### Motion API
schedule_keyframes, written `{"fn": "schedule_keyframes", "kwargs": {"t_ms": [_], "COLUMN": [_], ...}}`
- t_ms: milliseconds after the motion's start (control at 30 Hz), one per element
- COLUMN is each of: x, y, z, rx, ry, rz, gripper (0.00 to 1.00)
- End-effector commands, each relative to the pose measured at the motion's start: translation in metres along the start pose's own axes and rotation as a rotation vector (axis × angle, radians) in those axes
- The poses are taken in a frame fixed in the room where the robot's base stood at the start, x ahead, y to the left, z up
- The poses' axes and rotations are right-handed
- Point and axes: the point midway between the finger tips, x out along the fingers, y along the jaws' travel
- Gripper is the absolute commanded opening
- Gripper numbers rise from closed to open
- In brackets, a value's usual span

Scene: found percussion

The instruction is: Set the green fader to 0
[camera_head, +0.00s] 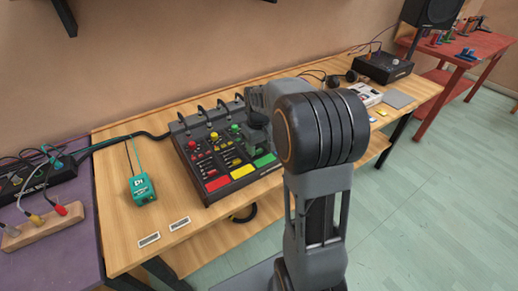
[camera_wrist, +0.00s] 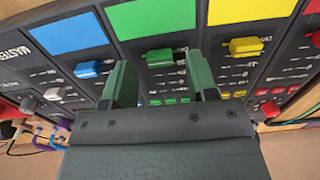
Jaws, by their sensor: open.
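The mixing console (camera_head: 207,190) stands on the wooden table, with red, yellow and green pads showing in the head view; my arm hides its right part. In the wrist view the green fader (camera_wrist: 159,57) lies below the green pad (camera_wrist: 152,16), in its own channel strip. My gripper (camera_wrist: 158,70) is open, with one finger on either side of the green fader's column. The fader cap appears between or just past the fingertips, and I cannot tell whether they touch it. The fader's scale marks are too small to read.
In the wrist view, a blue fader (camera_wrist: 91,68) sits left of the fingers and a yellow fader (camera_wrist: 246,46) right. Cables rise along the console's back. A teal box (camera_head: 142,190) stands left of the console. Bare wood (camera_head: 120,240) lies at the table's front left.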

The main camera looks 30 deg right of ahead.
Motion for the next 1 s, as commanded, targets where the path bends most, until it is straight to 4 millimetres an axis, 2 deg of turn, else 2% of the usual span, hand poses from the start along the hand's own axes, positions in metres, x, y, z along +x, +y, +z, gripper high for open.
{"fn": "schedule_keyframes", "kwargs": {"t_ms": [200, 500, 1000], "x": [0.0118, 0.013, 0.0127], "y": [0.0, -0.0001, -0.0002], "z": [0.0, -0.0001, -0.0001], "rx": [0.0, 0.0, 0.0], "ry": [0.001, 0.001, 0.001], "rz": [0.0, 0.0, 0.0], "gripper": [0.53, 0.53, 0.06]}}
